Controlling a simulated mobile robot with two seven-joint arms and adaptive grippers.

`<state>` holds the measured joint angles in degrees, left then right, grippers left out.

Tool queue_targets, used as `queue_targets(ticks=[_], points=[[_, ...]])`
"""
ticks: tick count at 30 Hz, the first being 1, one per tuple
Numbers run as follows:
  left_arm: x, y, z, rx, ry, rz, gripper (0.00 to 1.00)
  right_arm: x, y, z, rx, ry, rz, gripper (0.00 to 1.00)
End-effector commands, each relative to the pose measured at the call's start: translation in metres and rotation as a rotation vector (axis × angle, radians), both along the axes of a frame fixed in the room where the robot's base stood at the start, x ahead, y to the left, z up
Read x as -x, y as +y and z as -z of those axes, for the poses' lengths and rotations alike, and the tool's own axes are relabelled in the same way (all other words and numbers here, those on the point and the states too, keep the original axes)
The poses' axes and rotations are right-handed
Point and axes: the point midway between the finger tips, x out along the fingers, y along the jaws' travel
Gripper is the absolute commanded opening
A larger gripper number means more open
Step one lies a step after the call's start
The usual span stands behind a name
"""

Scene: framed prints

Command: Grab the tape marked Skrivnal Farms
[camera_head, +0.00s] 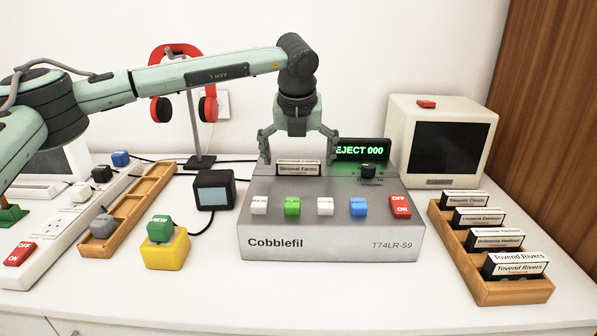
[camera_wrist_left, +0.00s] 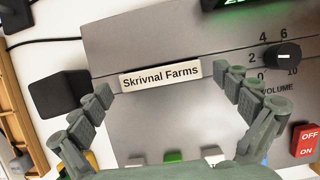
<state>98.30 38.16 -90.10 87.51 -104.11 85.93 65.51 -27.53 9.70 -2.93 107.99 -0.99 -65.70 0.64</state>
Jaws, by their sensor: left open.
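The tape marked Skrivnal Farms (camera_head: 298,168) sits in the top of the grey Cobblefil player (camera_head: 330,243). Only its upper part with the label shows. In the left wrist view the tape (camera_wrist_left: 160,76) lies between and slightly beyond the fingertips, its label readable. My left gripper (camera_head: 298,160) is open above the player, with one finger on each side of the tape, apart from it. The fingers also show in the left wrist view (camera_wrist_left: 162,82). My right gripper is not in view.
The player has several coloured buttons, a volume knob (camera_head: 368,170) and a green "EJECT 000" display (camera_head: 361,150). A wooden rack (camera_head: 513,293) of labelled tapes stands at right, before a cream monitor (camera_head: 398,130). Red headphones (camera_head: 161,108) hang behind left. A small black box (camera_head: 215,190) stands left.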

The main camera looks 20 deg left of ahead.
Motion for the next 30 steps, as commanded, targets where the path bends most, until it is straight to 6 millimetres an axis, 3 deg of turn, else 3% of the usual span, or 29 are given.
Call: queue_targets(ticks=[8,20,30], points=[[-0.0019,0.0004,0.0044,0.0,-0.001,0.0,1.0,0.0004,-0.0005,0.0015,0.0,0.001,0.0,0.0],[-0.0016,0.0002,0.0041,0.0,0.0,0.001,0.52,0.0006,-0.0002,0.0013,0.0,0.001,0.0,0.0],[-0.0021,0.0001,-0.0005,0.0,-0.002,0.0,0.52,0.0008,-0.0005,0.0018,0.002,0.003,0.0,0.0]])
